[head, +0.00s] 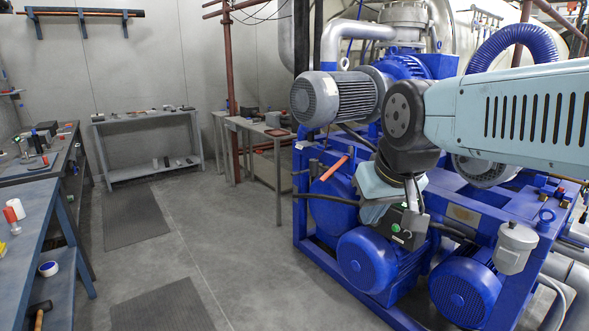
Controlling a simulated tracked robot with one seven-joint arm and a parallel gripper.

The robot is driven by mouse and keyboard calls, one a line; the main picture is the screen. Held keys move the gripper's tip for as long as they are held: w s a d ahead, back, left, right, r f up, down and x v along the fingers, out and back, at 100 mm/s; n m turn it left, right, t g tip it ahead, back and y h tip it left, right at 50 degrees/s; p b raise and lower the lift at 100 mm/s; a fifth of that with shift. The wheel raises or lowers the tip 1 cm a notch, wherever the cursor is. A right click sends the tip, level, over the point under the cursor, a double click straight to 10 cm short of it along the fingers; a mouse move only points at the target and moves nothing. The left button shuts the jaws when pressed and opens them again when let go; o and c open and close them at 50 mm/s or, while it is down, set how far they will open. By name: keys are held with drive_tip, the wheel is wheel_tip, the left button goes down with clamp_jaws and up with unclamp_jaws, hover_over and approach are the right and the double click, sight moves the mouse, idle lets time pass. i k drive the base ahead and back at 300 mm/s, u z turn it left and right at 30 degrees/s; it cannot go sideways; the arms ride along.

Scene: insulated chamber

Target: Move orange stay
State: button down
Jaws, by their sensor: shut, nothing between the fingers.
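An orange bar (335,168), the thing that best fits the orange stay, lies slanted on the left part of the blue machine (462,214) in the head view. My arm comes in from the right, and its wrist bends down in front of the machine. My gripper (372,213) is at the lower end of the wrist, to the right of and below the orange bar and apart from it in the picture. The gripper is shut and I see nothing held in it. Its fingertips are small and hard to make out against the machine.
A grey workbench (148,118) stands at the back, a smaller table (262,128) left of the machine, and a blue bench (30,205) at the left.

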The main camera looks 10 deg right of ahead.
sight(329, 173)
drive_tip(key=u, duration=0.05)
drive_tip(key=i, duration=1.15)
drive_tip(key=z, duration=0.8)
drive_tip(key=i, duration=0.35)
drive_tip(key=z, duration=0.1)
drive_tip(key=k, duration=0.95)
drive_tip(key=z, duration=0.2)
drive_tip(key=i, duration=0.95)
drive_tip(key=u, duration=0.1)
